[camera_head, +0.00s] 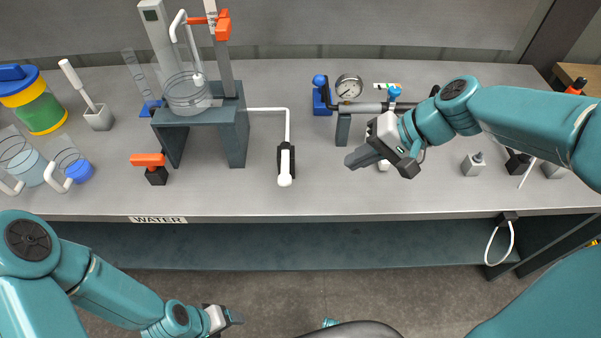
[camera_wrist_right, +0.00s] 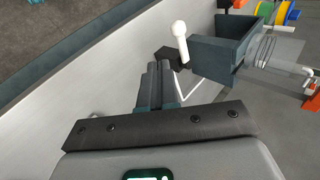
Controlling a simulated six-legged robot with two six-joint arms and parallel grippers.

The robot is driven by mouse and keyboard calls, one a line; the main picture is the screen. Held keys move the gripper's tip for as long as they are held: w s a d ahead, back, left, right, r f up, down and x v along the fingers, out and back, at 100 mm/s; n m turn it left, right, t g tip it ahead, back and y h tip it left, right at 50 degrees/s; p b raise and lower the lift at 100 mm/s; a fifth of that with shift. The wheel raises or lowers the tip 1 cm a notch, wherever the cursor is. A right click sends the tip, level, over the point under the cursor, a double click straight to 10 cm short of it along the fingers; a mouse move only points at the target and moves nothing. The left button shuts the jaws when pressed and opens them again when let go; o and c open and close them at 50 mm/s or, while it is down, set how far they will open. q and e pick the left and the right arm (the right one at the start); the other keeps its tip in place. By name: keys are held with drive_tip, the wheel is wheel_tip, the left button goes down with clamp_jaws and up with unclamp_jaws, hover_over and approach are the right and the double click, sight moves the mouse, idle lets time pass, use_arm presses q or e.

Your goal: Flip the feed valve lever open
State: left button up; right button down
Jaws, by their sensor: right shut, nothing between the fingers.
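A valve with a black body (camera_head: 286,152) and a white lever (camera_head: 285,176) stands on the bench right of the grey stand. I take it as the feed valve; no label on it is readable. In the head view the lever points toward the bench's front edge. In the right wrist view the lever (camera_wrist_right: 180,42) rises from the black body (camera_wrist_right: 172,57) just beyond my fingers. My right gripper (camera_head: 351,160) is shut and empty, right of the lever and apart from it. My left gripper (camera_head: 234,318) is low in front of the bench; its jaw opening is unclear.
A white tube (camera_head: 268,109) runs from the stand (camera_head: 236,135) to the valve. An orange-handled valve (camera_head: 148,160) stands further left. Behind my right gripper are a pipe (camera_head: 365,107), a gauge (camera_head: 349,86) and a blue handle (camera_head: 394,92). Bench between gripper and lever is clear.

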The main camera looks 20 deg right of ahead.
sight(285, 167)
drive_tip(key=shift+a+f, duration=0.1)
drive_tip(key=w+a+r+x, duration=0.1)
drive_tip(key=x, duration=1.2)
drive_tip(key=shift+a+r+p, duration=0.3)
drive_tip(key=shift+a+p, duration=0.05)
